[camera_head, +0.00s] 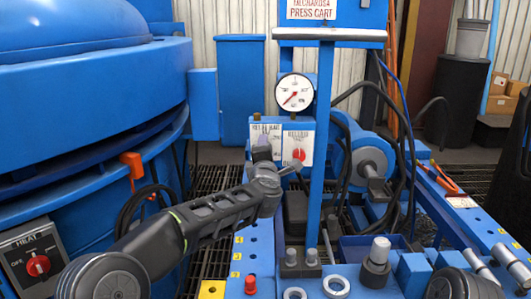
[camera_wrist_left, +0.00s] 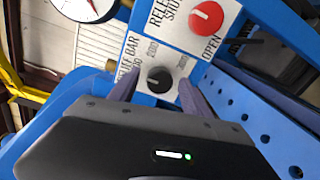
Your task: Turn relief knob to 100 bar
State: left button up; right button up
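The relief knob (camera_wrist_left: 158,79) is a small black dial on a white plate marked "BAR", with small numbers around it, in the left wrist view. Its exact pointer setting is too small to read. My left gripper (camera_wrist_left: 157,92) is open, with one finger on each side of the knob; I cannot tell whether they touch it. In the head view my left gripper (camera_head: 262,146) is in front of the left label plate (camera_head: 256,128) and hides the knob. The pressure gauge (camera_head: 294,92) above has a white face and a red needle pointing lower left. My right gripper is not in view.
A red release knob (camera_head: 300,154) sits close right of the left gripper; it also shows in the left wrist view (camera_wrist_left: 207,18). A blue upright post (camera_head: 321,140) and black hoses (camera_head: 400,150) stand to the right. A blue furnace (camera_head: 90,100) fills the left.

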pick_arm(q)
jog(key=shift+s, duration=0.1)
jog(key=s, duration=0.7)
jog(key=shift+s+r, duration=0.15)
jog(key=shift+s, duration=0.2)
